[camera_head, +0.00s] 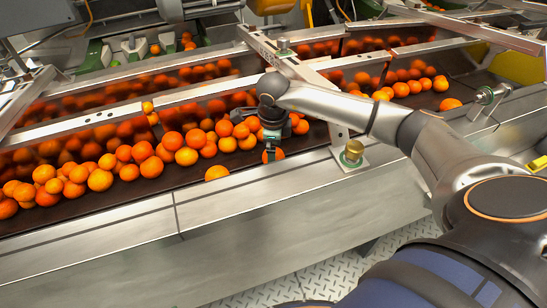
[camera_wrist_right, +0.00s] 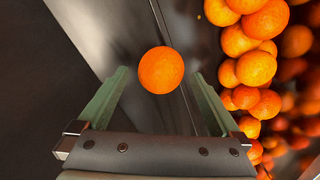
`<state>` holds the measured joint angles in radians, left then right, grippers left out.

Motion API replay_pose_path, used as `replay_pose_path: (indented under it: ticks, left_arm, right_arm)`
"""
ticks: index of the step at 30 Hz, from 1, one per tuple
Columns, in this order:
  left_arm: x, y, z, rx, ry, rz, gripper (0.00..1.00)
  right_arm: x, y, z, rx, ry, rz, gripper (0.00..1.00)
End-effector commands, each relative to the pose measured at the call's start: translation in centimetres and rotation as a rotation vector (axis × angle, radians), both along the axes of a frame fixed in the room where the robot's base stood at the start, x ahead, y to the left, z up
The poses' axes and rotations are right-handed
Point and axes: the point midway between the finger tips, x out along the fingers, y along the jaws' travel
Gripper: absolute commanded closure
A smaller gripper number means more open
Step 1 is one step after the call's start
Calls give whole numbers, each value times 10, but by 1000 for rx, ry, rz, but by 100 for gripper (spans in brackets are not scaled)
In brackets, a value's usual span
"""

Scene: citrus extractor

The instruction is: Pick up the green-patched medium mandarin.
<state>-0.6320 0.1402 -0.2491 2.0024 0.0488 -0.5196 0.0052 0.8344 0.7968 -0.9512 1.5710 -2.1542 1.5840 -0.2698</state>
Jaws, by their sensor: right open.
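A single orange mandarin (camera_wrist_right: 161,70) lies on the dark belt beside the metal edge, apart from the pile in the right wrist view. I see no clear green patch on it. My right gripper (camera_wrist_right: 160,75) is open, with one green finger on each side of the mandarin in the picture and a gap to both. I cannot tell how far down the fingers reach. In the head view my right gripper (camera_head: 271,151) is low over the belt at its near edge, and a mandarin (camera_head: 279,154) shows partly behind it. My left gripper is not in view.
Several mandarins are heaped on the belt to the left (camera_head: 100,180) and behind my gripper. Another lone mandarin (camera_head: 217,172) lies at the near edge. A metal cross bar (camera_head: 335,135) stands right of my gripper. The metal front ledge (camera_head: 240,195) is bare.

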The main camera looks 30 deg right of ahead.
Motion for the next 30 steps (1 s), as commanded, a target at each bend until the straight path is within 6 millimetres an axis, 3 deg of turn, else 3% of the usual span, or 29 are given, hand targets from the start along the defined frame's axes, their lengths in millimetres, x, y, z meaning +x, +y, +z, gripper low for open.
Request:
replay_pose_path:
  ticks: [4,12,30]
  left_arm:
    - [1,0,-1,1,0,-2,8]
    - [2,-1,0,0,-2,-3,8]
    - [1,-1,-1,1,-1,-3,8]
  right_arm:
    - [1,-2,-16,-1,1,-1,0]
    - [1,-2,-17,-1,-1,0,1]
    - [1,-2,-17,-1,-1,-1,69]
